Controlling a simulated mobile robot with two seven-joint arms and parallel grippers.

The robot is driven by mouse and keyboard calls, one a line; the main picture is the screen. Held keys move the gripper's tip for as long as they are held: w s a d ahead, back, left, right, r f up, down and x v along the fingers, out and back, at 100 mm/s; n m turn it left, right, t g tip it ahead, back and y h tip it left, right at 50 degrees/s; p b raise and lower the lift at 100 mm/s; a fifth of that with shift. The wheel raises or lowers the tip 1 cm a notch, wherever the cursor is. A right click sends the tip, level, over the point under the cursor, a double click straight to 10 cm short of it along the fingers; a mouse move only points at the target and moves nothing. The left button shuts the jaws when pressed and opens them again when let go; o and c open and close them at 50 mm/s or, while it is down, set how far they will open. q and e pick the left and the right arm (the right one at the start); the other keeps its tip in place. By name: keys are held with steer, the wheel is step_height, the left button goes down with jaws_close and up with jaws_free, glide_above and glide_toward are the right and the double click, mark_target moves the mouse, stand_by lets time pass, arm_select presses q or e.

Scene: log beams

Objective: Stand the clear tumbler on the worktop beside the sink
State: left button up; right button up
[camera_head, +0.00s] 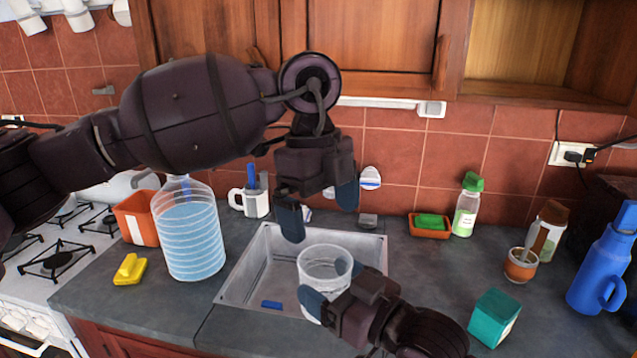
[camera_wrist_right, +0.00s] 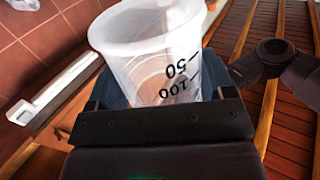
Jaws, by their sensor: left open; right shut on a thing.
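The clear tumbler (camera_head: 325,264) is a see-through cup held upright over the sink (camera_head: 245,285). My right gripper (camera_head: 328,304) is shut on it from the front right. In the right wrist view the tumbler (camera_wrist_right: 150,50) shows dark marks reading 50 and 100, with the gripper (camera_wrist_right: 160,100) at its lower part. My left gripper (camera_head: 318,212) is open and empty, above the back of the sink. The worktop (camera_head: 420,275) is grey and surrounds the sink.
A large water bottle (camera_head: 190,232) and a yellow sponge (camera_head: 130,269) stand left of the sink. A teal box (camera_head: 493,317), a brown cup (camera_head: 521,265) and a blue flask (camera_head: 603,268) are at right. The worktop just right of the sink is clear.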

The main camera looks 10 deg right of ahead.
mark_target(326, 254)
arm_select(q)
steer(key=shift+s+d+f, duration=0.1)
steer(key=shift+s+f, duration=0.05)
steer(key=shift+f, duration=1)
steer(key=shift+s+d+f, duration=0.1)
steer(key=shift+f, duration=1.1)
steer(key=shift+s+d+f, duration=0.1)
steer(key=shift+s+f, duration=0.05)
steer(key=shift+f, duration=1)
steer(key=shift+c, duration=0.3)
steer(key=c, duration=0.7)
steer(key=shift+c, duration=0.5)
arm_select(e)
steer(key=o, duration=0.9)
steer(key=shift+s, duration=0.1)
